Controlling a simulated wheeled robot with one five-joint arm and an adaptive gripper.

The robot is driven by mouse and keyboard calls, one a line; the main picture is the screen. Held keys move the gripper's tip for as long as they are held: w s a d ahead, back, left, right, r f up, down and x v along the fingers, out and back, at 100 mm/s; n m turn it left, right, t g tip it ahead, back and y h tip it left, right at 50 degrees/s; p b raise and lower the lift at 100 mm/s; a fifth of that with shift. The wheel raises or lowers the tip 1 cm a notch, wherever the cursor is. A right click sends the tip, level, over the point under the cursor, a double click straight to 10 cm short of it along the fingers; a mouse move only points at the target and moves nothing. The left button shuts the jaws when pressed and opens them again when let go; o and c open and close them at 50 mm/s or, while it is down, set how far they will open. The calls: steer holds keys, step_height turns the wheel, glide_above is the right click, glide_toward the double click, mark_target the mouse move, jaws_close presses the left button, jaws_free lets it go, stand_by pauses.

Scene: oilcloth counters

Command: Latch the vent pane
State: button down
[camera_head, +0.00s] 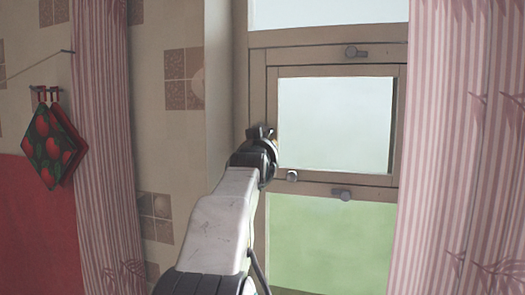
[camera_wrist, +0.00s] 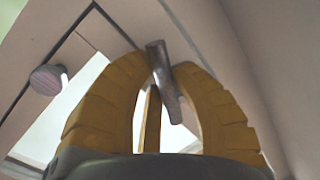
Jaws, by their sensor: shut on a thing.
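The vent pane (camera_head: 335,125) is a small framed glass panel within the larger window. It appears to sit in its frame; I cannot tell if it is fully flush. My gripper (camera_head: 262,132) is at the pane's left edge. In the wrist view, the yellow fingers of my gripper (camera_wrist: 164,75) are shut on a grey metal latch handle (camera_wrist: 158,58), which sticks up between the fingertips and is tilted. A round knob (camera_head: 292,176) is on the pane's lower frame; a knob also shows in the wrist view (camera_wrist: 47,80).
Striped curtains hang at the left (camera_head: 103,140) and right (camera_head: 455,150). Strawberry-patterned pot holders (camera_head: 48,146) hang on the far-left wall. The window reveal (camera_head: 222,80) rises close to the left of my arm.

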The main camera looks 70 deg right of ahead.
steer(key=shift+s+f+n+b, duration=0.2)
steer(key=shift+n+b, duration=0.3)
steer(key=shift+b, duration=0.2)
steer(key=shift+s+r+n+g+y, duration=0.2)
steer(key=shift+s+n, duration=0.25)
steer(key=shift+n, duration=0.45)
steer(key=shift+s+f+n+g+y, duration=0.1)
steer(key=shift+s+n+y, duration=0.3)
steer(key=shift+n, duration=0.5)
steer(key=c, duration=1)
jaws_free()
steer(key=shift+a, duration=0.1)
steer(key=v, duration=1.2)
